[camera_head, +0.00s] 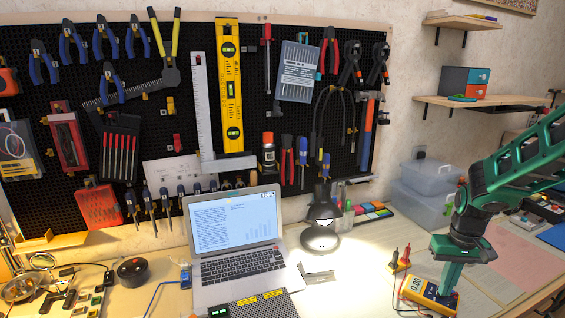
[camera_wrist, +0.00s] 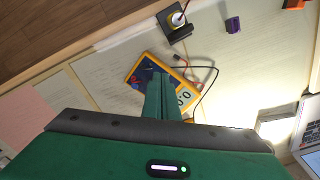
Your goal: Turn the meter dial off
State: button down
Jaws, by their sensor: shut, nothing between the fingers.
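The yellow meter (camera_head: 428,298) lies on the desk at the lower right, with its display reading about 0.00. It also shows in the wrist view (camera_wrist: 187,79), with a dark blue face and a red part at its left. My gripper (camera_head: 443,292) points down over the meter's face, with its fingers together and nothing between them. In the wrist view the fingers (camera_wrist: 157,74) cover part of the face and display. The dial is mostly hidden by the fingers; I cannot tell its setting or whether the fingertips touch it.
Probes (camera_head: 400,258) with red and black leads stand just behind the meter. A laptop (camera_head: 236,250) and a lit lamp (camera_head: 321,230) are to the left. Papers (camera_head: 520,258) lie to the right.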

jog(key=shift+f, duration=1.2)
jog(key=shift+d, duration=0.3)
jog(key=shift+s, duration=0.4)
jog(key=shift+r, duration=3)
jog(key=shift+s, duration=0.1)
jog(key=s+a+r+m, duration=0.1)
jog(key=s+r, duration=0.3)
jog(key=s, duration=0.8)
jog(key=s+a+r+m, duration=0.2)
jog(key=s+r+m, duration=0.1)
jog(key=s, duration=1)
jog(key=shift+r, duration=0.7)
